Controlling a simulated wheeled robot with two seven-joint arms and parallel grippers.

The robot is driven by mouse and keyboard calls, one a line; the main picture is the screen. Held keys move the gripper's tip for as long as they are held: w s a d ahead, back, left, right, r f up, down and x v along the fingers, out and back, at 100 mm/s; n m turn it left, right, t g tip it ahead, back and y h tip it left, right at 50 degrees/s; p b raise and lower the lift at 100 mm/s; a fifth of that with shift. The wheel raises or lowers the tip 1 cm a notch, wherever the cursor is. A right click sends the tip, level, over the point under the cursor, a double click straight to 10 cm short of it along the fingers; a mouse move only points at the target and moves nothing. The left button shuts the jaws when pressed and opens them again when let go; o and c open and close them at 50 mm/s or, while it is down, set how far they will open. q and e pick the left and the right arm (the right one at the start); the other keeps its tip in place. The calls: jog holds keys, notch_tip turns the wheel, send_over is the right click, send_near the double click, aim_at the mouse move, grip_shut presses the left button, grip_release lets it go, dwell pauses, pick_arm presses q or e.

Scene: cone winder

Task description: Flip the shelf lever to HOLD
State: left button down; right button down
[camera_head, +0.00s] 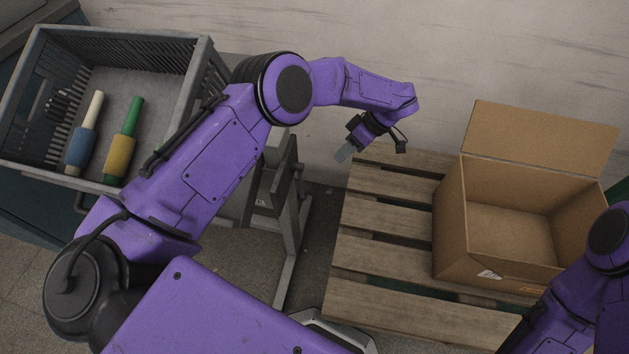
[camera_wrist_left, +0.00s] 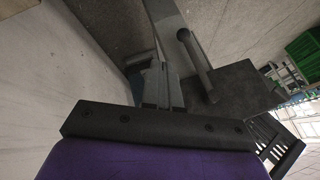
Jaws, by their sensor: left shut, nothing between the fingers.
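The fingers appear apart from the rod. My right gripper is out of view.
A grey crate (camera_head: 200,75) at left holds two bobbins, one blue and white (camera_head: 83,145), one yellow and green (camera_head: 121,150). An open, empty cardboard box (camera_head: 452,230) stands on a wooden pallet (camera_head: 375,255). A pale wall (camera_head: 440,45) closes the back.

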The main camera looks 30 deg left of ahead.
aim_at(301, 184)
pick_arm(q)
jog(key=s+r+x, duration=0.1)
jog(key=s+x, duration=0.1)
jog(key=x, duration=1.1)
jog(key=shift+s+d+p, duration=0.2)
jog(key=shift+s+p, duration=0.15)
jog(key=shift+p, duration=0.1)
